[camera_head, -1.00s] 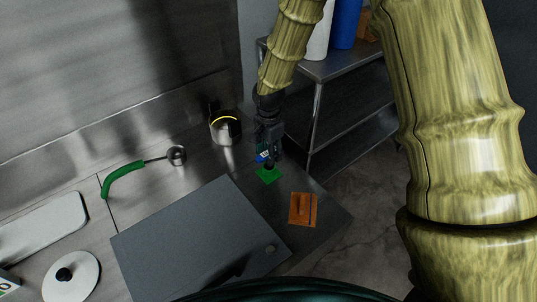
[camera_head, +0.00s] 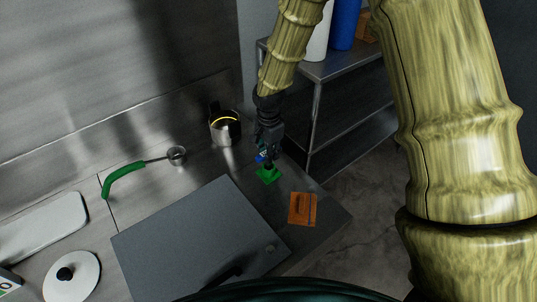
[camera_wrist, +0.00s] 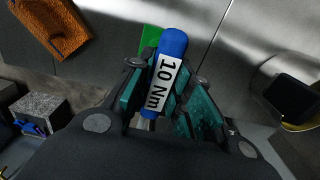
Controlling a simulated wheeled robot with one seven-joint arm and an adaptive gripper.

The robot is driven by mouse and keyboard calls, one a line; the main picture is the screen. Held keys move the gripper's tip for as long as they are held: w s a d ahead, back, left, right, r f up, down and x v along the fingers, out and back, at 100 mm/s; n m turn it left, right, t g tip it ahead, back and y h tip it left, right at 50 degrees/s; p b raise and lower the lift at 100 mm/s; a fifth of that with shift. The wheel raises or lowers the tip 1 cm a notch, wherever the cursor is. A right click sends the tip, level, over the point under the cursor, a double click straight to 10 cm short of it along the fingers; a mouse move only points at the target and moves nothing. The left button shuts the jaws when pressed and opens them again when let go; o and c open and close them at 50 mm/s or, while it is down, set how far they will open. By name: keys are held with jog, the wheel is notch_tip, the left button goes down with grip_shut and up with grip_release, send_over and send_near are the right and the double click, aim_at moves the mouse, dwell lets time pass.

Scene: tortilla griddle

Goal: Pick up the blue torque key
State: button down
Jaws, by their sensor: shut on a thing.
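The blue torque key (camera_wrist: 174,44) has a white label reading "10 Nm". In the wrist view it lies between the two fingers of my gripper (camera_wrist: 165,95), which is shut on it. In the head view only a small bit of the blue key (camera_head: 261,157) shows at the fingertips of my gripper (camera_head: 266,158). The gripper is just above a green square pad (camera_head: 267,176) on the steel counter. Part of the green pad also shows behind the key in the wrist view (camera_wrist: 151,35). I cannot tell whether the key's lower end touches the pad.
An orange-brown block (camera_head: 302,208) lies right of the green pad. A large grey plate (camera_head: 200,240) is to the left. A metal pot with a yellow rim (camera_head: 225,128) stands behind. A green-handled ladle (camera_head: 124,177) and a white lid (camera_head: 70,278) are further left.

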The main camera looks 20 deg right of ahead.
jog(key=shift+r+b, duration=1.75)
jog(key=shift+r, duration=3.2)
